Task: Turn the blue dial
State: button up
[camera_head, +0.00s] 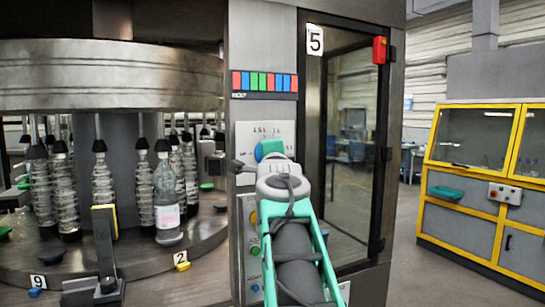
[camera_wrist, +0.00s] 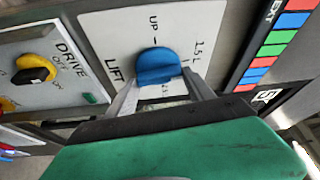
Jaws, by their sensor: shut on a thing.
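The blue dial (camera_wrist: 157,66) sits on a white plate marked LIFT and UP in the wrist view. In the head view part of the blue dial (camera_head: 270,148) shows just above my gripper, on the grey machine column. My gripper (camera_wrist: 160,90) reaches the dial from below in the wrist view, with one finger at each side of it, and is shut on it. In the head view my arm (camera_head: 290,215) hides the lower part of the dial and the fingertips.
A DRIVE panel with a yellow and black knob (camera_wrist: 35,68) lies beside the dial plate. A strip of coloured blocks (camera_head: 265,82) is above the dial. A glass door (camera_head: 350,140) stands right of the column. A bottle carousel with a clear bottle (camera_head: 167,195) is at left.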

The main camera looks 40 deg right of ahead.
jog(key=shift+f, duration=0.1)
jog(key=o, duration=1.4)
jog(key=shift+c, duration=0.2)
jog(key=shift+a, duration=0.1)
jog(key=b+v, duration=0.2)
jog(key=v, duration=0.5)
jog(key=shift+s+a+b, duration=0.2)
jog(key=shift+s+b, duration=0.1)
